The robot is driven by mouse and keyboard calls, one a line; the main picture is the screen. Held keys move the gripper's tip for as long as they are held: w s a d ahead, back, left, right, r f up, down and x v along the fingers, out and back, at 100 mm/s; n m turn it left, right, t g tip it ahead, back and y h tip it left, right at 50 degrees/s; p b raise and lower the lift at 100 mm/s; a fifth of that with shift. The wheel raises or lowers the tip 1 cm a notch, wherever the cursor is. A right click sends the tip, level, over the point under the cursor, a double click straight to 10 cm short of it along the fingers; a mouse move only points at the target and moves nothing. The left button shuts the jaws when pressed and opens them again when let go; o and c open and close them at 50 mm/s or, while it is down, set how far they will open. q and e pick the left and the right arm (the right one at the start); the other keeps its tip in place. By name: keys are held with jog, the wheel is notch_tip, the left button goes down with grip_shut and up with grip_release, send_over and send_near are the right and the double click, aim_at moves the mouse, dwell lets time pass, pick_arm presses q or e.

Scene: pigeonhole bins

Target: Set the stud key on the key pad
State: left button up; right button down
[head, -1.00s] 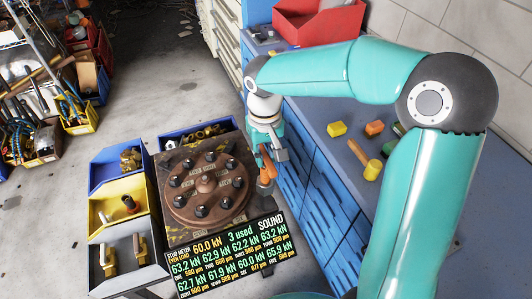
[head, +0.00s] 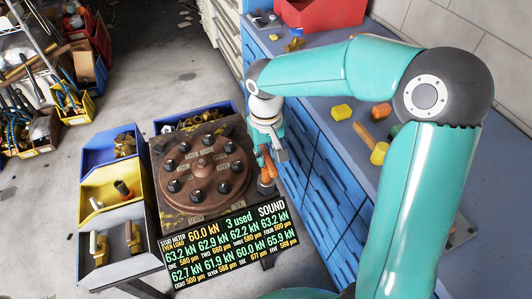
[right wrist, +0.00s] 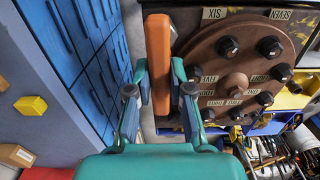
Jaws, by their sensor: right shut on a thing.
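My right gripper (head: 268,160) is shut on the stud key (head: 268,171), an orange bar with a darker lower end. The key hangs just right of the rusty square plate with the round brown flange. In the right wrist view the key's orange handle (right wrist: 158,62) stands between the two fingers of the right gripper (right wrist: 160,75), beside the plate's edge. The key's far end is hidden there. I cannot make out the key pad for certain. My left gripper is not in view.
The brown flange (head: 204,168) carries a ring of black studs. A stud meter display (head: 228,245) stands in front of it. Blue, yellow and grey bins (head: 113,185) with fittings are at left. The blue drawer cabinet (head: 318,170) is close on the right, with blocks and a mallet on top.

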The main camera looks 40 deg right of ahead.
jog(key=shift+f+b, duration=0.3)
jog(key=shift+f, duration=0.05)
dwell(0.4)
jog(key=c, duration=1)
grip_release()
jog(key=shift+o, duration=0.2)
notch_tip(320, 180, up, 12)
